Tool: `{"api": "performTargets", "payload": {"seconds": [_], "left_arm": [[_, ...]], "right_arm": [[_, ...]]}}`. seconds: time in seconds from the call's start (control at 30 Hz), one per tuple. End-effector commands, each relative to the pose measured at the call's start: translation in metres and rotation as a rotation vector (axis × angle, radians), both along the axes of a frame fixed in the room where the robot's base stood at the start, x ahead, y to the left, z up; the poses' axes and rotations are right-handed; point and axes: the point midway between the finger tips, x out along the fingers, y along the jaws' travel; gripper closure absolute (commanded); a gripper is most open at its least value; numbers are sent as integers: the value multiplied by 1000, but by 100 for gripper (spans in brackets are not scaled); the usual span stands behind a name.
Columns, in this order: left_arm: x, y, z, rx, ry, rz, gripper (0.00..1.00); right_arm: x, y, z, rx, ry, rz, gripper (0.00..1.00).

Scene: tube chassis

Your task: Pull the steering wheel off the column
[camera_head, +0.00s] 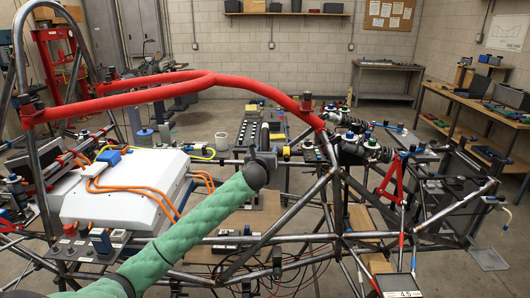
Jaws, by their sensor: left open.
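My left arm comes in from the lower left in a green padded sleeve and ends in a dark rounded wrist. My left gripper (264,156) is beyond that wrist, over the middle of the tube chassis. It is small and dark against dark parts, and I see nothing clearly held in it. I cannot pick out the steering wheel or its column for sure; dark parts crowd the area just past the gripper, and the wrist hides some of it. My right gripper is not in view.
A red padded bar (160,91) arches over the tube chassis (337,200). A white box (125,186) with orange cables sits at the left. Dark assemblies (357,148) crowd the chassis at right. A workbench (478,110) stands far right. Open floor lies behind the chassis.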

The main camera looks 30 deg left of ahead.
Motion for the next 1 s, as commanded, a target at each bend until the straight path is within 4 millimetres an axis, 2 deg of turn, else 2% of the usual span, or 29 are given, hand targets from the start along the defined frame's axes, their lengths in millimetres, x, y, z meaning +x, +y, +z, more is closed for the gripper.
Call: {"api": "performTargets", "payload": {"seconds": [0.17,0.43,1.0], "left_arm": [[0,0,0,0,0,0,50],[0,0,0,0,0,0,100],[-5,9,1,1,0,1,100]], "right_arm": [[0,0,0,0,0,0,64],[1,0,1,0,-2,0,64],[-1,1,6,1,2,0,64]]}}
